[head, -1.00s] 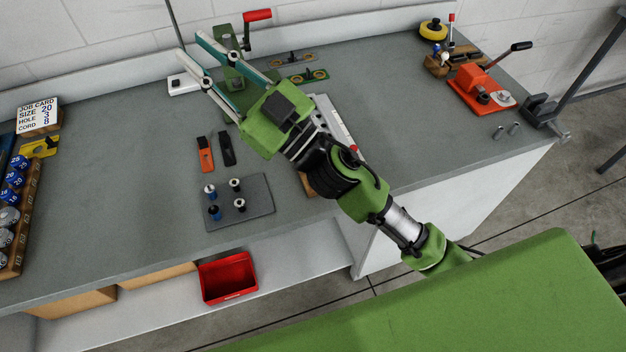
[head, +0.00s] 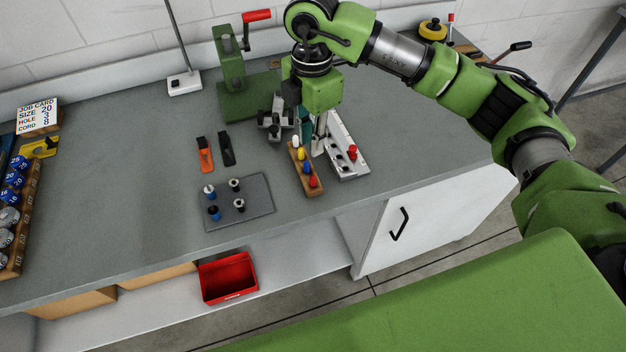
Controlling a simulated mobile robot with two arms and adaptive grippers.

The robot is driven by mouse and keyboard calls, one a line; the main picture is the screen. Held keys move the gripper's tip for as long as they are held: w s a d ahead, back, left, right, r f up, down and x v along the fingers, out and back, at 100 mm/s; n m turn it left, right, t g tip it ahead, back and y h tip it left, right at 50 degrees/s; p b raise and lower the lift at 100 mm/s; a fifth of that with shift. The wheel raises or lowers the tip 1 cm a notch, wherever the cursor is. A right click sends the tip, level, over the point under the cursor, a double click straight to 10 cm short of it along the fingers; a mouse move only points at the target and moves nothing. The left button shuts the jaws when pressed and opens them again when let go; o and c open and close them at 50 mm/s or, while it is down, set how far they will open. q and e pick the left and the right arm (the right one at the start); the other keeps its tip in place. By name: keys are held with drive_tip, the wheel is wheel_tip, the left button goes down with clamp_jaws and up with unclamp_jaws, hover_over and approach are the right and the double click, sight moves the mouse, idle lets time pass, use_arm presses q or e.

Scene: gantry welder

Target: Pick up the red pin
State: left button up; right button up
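A red pin (head: 352,151) stands in the white rack (head: 345,167). Another red-topped piece (head: 313,182) sits at the near end of a narrow wooden block (head: 310,191), in a row with blue, yellow and white ones. My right gripper (head: 317,150) points down over the far part of the rack and block, to the left of the rack's red pin and apart from it. Its fingers are seen nearly edge-on and partly overlap, so I cannot tell their opening or whether they touch anything. My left gripper is out of view.
A green press (head: 243,98) stands at the back. A red bin (head: 228,291) sits below the bench top.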

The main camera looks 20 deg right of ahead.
sight(313, 176)
wheel_tip(313, 176, down, 8)
drive_tip(key=shift+d+f+p, duration=0.1)
drive_tip(key=shift+f+p, duration=0.1)
drive_tip(key=shift+p, duration=0.9)
drive_tip(key=shift+f, duration=0.25)
wheel_tip(313, 176, down, 4)
drive_tip(key=shift+f+p, duration=0.2)
drive_tip(key=shift+p, duration=1.05)
drive_tip(key=shift+f, duration=0.2)
clamp_jaws()
